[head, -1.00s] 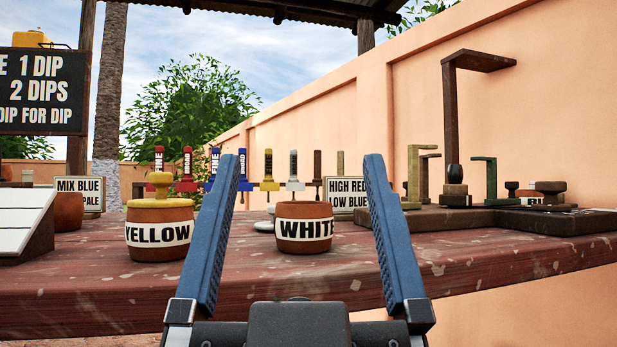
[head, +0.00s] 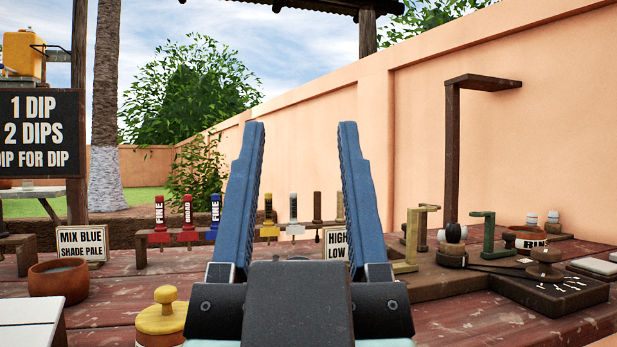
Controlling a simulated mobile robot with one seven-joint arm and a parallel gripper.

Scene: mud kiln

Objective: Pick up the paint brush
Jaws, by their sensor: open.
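Several paint brushes hang upright in a row on a wooden rack (head: 141,252) at the back of the table. They include a red one marked FINE (head: 159,213), a red one marked BROAD (head: 187,212), a blue one marked FINE (head: 215,210), a yellow one (head: 268,210), a white one (head: 293,210) and a brown one (head: 317,208). I cannot tell which one the task means. My gripper (head: 301,128) is open and empty, with its blue fingers pointing up and forward. It is nearer than the rack, and its left finger hides part of the row.
A yellow-lidded pot (head: 163,315) stands front left, near a clay bowl (head: 58,280) and a MIX BLUE sign (head: 81,243). A HIGH/LOW sign (head: 336,243) stands behind the right finger. A wall (head: 550,120) runs behind.

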